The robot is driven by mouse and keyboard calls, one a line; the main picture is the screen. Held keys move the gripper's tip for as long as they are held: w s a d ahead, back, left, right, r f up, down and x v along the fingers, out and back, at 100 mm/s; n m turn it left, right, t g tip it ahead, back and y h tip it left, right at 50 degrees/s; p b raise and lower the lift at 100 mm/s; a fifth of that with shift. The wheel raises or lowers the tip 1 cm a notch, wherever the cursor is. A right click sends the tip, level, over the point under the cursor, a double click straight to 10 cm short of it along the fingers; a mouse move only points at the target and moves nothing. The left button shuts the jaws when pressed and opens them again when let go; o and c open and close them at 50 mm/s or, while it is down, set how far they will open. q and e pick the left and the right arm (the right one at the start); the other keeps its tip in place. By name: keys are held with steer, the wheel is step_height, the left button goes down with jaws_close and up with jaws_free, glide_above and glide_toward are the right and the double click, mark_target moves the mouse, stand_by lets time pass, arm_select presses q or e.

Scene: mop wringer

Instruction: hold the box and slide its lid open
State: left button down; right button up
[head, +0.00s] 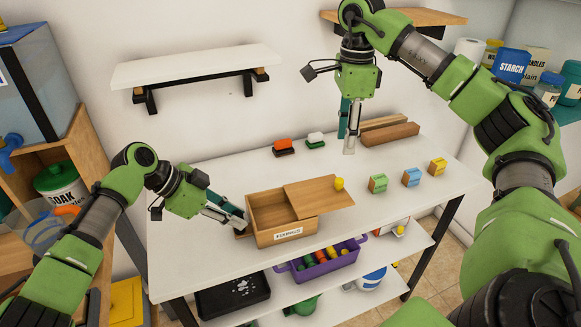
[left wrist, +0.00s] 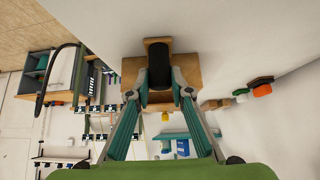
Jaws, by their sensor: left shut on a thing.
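The wooden box (head: 285,236) with a white label stands on the white table. Its flat wooden lid (head: 310,197), with a yellow knob (head: 339,184), is slid to the right and overhangs the box's right end. The left part of the box is open and its inside shows. My left gripper (head: 240,222) is at the box's left end. In the left wrist view its fingers (left wrist: 159,88) close on a dark handle (left wrist: 159,65) on the box's end. My right gripper (head: 350,150) points down behind the lid, apart from it; its finger gap does not show clearly.
Orange (head: 284,147) and white-green brushes (head: 315,139) and a wooden tray (head: 388,132) are at the back. Green (head: 378,183), blue (head: 411,177) and yellow (head: 437,167) blocks stand at the right. A purple basket (head: 322,262) is on the shelf below. The table's left part is clear.

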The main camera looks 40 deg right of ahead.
arm_select(q)
steer(key=shift+f, duration=0.1)
steer(key=c, duration=1.7)
jaws_free()
